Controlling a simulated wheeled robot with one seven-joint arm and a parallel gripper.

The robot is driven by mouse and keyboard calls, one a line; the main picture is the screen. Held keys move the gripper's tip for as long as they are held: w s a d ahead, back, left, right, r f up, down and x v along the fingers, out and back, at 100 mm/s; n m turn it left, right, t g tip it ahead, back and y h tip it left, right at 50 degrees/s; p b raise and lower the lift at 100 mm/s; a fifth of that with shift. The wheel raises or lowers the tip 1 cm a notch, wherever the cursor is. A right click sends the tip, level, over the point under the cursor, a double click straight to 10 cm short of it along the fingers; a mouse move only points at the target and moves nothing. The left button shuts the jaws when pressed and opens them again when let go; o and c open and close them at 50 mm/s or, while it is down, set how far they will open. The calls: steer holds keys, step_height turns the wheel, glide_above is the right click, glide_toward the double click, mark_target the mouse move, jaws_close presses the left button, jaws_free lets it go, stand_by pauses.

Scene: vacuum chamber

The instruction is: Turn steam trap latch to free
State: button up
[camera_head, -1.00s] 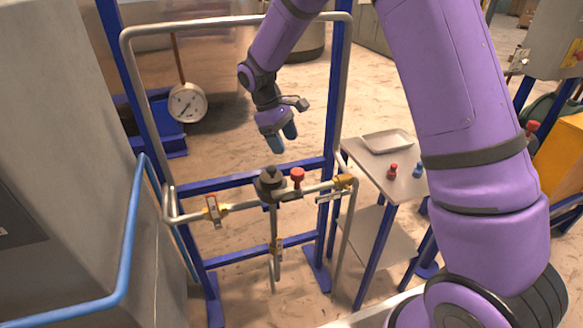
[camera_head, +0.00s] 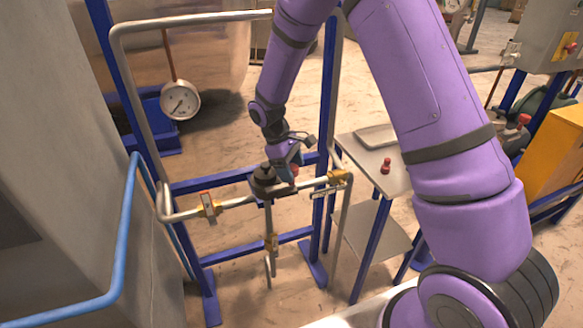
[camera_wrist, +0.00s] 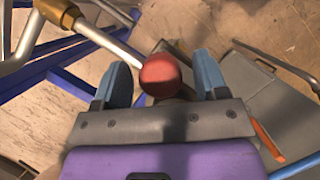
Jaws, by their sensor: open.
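The steam trap (camera_head: 264,184) is a dark round body on the horizontal pipe of the blue-framed rig. Its latch has a red knob (camera_wrist: 160,75), which shows between my two blue fingers in the wrist view. In the head view the knob (camera_head: 294,168) is mostly hidden behind my gripper. My gripper (camera_head: 284,162) points down at the trap's right side. In the wrist view my gripper (camera_wrist: 160,84) is open, with a finger on each side of the knob and visible gaps. I cannot tell whether either finger touches it.
A brass valve (camera_head: 209,204) sits left on the pipe and another (camera_head: 338,178) sits right. A gauge (camera_head: 180,101) hangs behind the frame. A side table (camera_head: 372,165) with a tray (camera_head: 376,137) and a red piece (camera_head: 386,166) stands close on the right.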

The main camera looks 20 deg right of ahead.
jaws_close()
steer(key=shift+n, duration=0.4)
steer(key=n+t+h, duration=0.1)
steer(key=n, duration=0.2)
steer(key=shift+n, duration=0.3)
steer(key=n+t, duration=0.2)
steer(key=n, duration=0.2)
steer(key=shift+n, duration=0.3)
steer(key=n+t, duration=0.2)
steer(key=n, duration=0.2)
steer(key=shift+n, duration=0.3)
steer(key=shift+n+t+y, duration=0.5)
steer(key=shift+n+t, duration=0.2)
steer(key=shift+n, duration=1.5)
